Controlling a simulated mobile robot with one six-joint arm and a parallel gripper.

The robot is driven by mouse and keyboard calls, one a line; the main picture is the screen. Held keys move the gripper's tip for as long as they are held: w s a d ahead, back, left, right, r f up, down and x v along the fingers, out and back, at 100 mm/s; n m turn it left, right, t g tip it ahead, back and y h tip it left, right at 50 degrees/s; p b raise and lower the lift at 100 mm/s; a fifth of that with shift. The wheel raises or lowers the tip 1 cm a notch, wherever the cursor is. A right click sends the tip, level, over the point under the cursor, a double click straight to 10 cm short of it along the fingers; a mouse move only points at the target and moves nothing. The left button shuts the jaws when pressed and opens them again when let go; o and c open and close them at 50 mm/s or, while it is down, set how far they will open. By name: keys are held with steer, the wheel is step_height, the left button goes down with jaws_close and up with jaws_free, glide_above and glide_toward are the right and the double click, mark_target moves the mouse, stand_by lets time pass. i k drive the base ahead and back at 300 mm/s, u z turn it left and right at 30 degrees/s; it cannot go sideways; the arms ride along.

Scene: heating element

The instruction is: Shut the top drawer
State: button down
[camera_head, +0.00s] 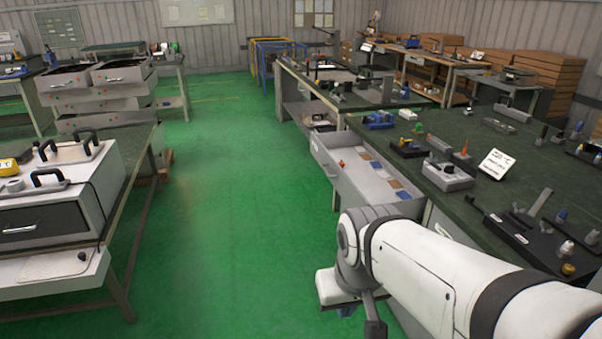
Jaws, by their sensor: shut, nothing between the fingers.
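A grey drawer (345,190) is pulled out from under the right workbench into the green aisle. Its handle is on the front panel facing the aisle, and its open top shows a red item and several flat tan and blue pieces inside. My white arm reaches in from the lower right. Its wrist is in front of the near end of the drawer in the picture. Part of my gripper (375,326) shows as a dark piece at the bottom edge, below and nearer than the drawer. It is shut and empty; its fingertips are not clearly visible.
The right workbench (470,210) carries several tools, blocks and a white sign (496,164). A left bench holds a grey box (65,200) with black handles. The green floor (225,200) between the benches is clear. More benches stand further back.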

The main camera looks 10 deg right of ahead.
mark_target(367, 179)
steer(key=z, duration=0.05)
steer(key=i, duration=0.95)
steer(key=z, duration=0.4)
